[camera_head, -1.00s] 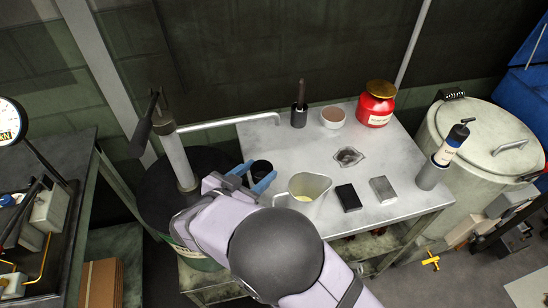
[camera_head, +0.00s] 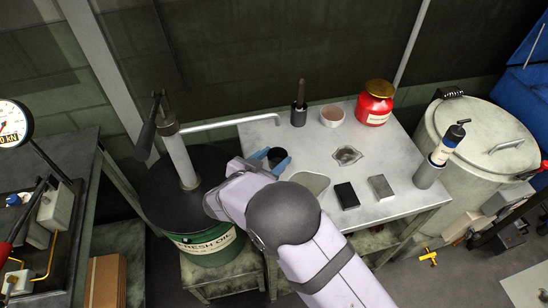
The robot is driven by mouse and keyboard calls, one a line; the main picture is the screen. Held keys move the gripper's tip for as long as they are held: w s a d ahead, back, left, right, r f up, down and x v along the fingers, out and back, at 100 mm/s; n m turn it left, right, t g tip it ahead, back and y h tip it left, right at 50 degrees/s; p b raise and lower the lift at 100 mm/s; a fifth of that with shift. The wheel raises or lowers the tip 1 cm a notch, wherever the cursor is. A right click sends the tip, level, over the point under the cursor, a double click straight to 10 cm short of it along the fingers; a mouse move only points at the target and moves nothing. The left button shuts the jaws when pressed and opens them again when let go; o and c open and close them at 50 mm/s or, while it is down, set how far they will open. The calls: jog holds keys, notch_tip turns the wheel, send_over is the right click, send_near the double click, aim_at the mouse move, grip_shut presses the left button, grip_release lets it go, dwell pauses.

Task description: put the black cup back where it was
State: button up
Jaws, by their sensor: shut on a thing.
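The cup looks upright. Whether its base touches the table cannot be told, as my wrist and fingers hide its lower part.
A pale jug (camera_head: 311,182) stands just right of my wrist, partly hidden by my arm. A black block (camera_head: 347,196) and a grey block (camera_head: 381,188) lie farther right. A black holder (camera_head: 298,116), white bowl (camera_head: 333,116) and red jar (camera_head: 375,103) stand behind. The oil drum's spout (camera_head: 230,122) reaches over the table.

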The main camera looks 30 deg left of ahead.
jog(key=shift+f, duration=0.2)
jog(key=shift+f, duration=0.1)
jog(key=shift+f, duration=0.15)
jog(key=o, duration=1)
jog(key=shift+o, duration=0.2)
jog(key=shift+r, duration=0.35)
jog(key=shift+s, duration=0.35)
jog(key=b+v, duration=0.1)
jog(key=v, duration=1)
jog(key=shift+s+b, duration=0.15)
jog(key=shift+b, duration=0.15)
